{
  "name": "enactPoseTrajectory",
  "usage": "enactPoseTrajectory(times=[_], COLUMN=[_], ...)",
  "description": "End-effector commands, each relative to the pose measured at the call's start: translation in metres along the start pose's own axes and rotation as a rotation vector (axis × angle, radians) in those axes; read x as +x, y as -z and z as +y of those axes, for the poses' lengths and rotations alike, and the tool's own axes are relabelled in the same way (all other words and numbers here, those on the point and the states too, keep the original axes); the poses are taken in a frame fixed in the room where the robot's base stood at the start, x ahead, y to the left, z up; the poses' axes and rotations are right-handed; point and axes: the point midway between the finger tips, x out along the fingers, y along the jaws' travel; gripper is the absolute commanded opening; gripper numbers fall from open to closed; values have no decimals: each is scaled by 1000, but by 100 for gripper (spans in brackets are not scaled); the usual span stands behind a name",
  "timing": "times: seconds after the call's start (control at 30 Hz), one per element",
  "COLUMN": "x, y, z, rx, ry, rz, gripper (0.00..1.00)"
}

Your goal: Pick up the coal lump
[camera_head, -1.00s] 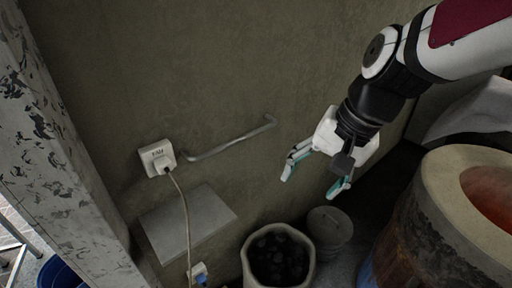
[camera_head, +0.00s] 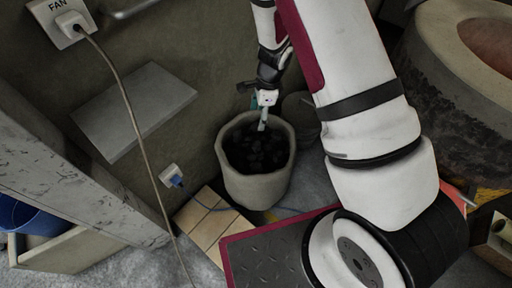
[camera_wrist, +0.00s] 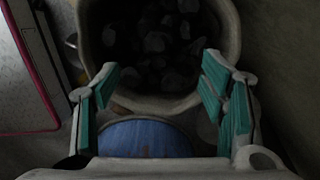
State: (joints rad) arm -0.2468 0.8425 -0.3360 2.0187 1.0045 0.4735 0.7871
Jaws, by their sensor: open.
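Several black coal lumps (camera_head: 258,148) fill a pale round pot (camera_head: 256,188) on the floor; single lumps are hard to tell apart. They also show dark in the wrist view (camera_wrist: 157,45), inside the pot's rim (camera_wrist: 232,40). My gripper (camera_head: 262,120) is at the back rim of the pot in the head view, pointing down. In the wrist view my gripper (camera_wrist: 160,85) has its teal fingers spread wide, with nothing between them, and the coal shows beyond the tips. My wrist partly hides the fingers in the head view.
The barrel oven (camera_head: 455,110) stands at the right. A grey lidded bin (camera_head: 300,108) stands close behind the pot. A wooden board (camera_head: 212,215) lies left of the pot.

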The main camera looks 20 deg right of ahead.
Motion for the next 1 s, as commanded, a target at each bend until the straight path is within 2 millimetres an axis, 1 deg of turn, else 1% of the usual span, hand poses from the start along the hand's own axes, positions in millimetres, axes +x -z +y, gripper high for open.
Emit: enactPoseTrajectory(times=[0.03, 0.1, 0.27, 0.5, 0.6, 0.7, 0.87, 1.0], x=[16, 26, 42, 88, 103, 112, 119, 137], y=[5, 10, 13, 15, 15, 15, 16, 18], z=[-1, -1, -1, 0, 0, 0, 0, 4], rx=[23, 47, 65, 63, 63, 63, 62, 63], ry=[-4, -6, -8, -9, -8, -7, -6, -8], rz=[14, 25, 32, 32, 30, 31, 31, 31], gripper=[65, 65, 65, 65, 65, 65, 65, 65])
